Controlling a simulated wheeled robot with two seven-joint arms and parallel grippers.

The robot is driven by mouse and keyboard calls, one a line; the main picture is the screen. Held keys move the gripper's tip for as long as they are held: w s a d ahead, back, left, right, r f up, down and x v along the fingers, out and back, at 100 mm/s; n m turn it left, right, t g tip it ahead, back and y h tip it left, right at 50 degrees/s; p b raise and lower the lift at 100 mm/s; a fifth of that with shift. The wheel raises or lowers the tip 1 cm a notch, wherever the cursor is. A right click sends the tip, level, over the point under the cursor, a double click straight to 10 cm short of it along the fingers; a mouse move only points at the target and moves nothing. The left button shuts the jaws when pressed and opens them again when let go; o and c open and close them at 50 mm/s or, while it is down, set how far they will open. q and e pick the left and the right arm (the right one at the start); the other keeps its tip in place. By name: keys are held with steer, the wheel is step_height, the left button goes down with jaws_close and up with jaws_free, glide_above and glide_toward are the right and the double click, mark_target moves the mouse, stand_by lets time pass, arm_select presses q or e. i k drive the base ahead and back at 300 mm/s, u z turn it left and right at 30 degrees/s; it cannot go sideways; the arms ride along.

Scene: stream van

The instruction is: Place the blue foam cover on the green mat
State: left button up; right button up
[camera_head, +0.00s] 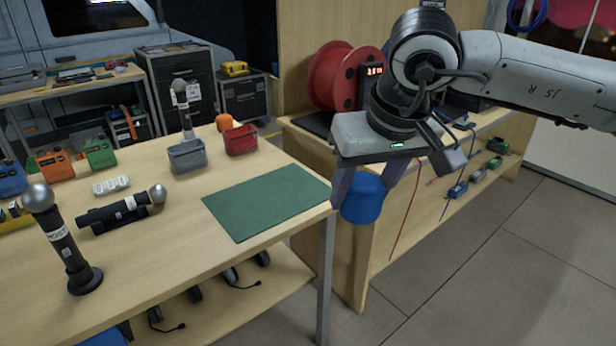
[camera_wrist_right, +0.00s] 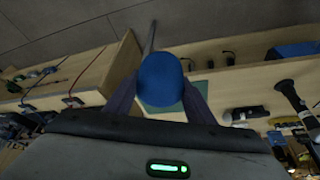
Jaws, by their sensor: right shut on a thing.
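The blue foam cover (camera_head: 363,199) is held between the fingers of my right gripper (camera_head: 368,190), which is shut on it. It hangs just off the right edge of the table, to the right of the green mat (camera_head: 268,202). In the right wrist view the blue foam cover (camera_wrist_right: 160,80) sits between the two fingers (camera_wrist_right: 158,95) and hides part of the green mat (camera_wrist_right: 195,105). The mat lies flat and bare at the table's right end. My left gripper is not in view.
A grey bin (camera_head: 187,156) and a red bin (camera_head: 241,140) stand behind the mat. A microphone stands upright (camera_head: 66,245) at the front left, and another lies (camera_head: 122,210) on the table. A wooden cabinet with a red reel (camera_head: 335,78) stands behind my right arm.

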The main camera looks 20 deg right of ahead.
mark_target(279, 191)
steer(key=u, duration=0.2)
steer(key=i, duration=0.9)
steer(key=u, duration=0.4)
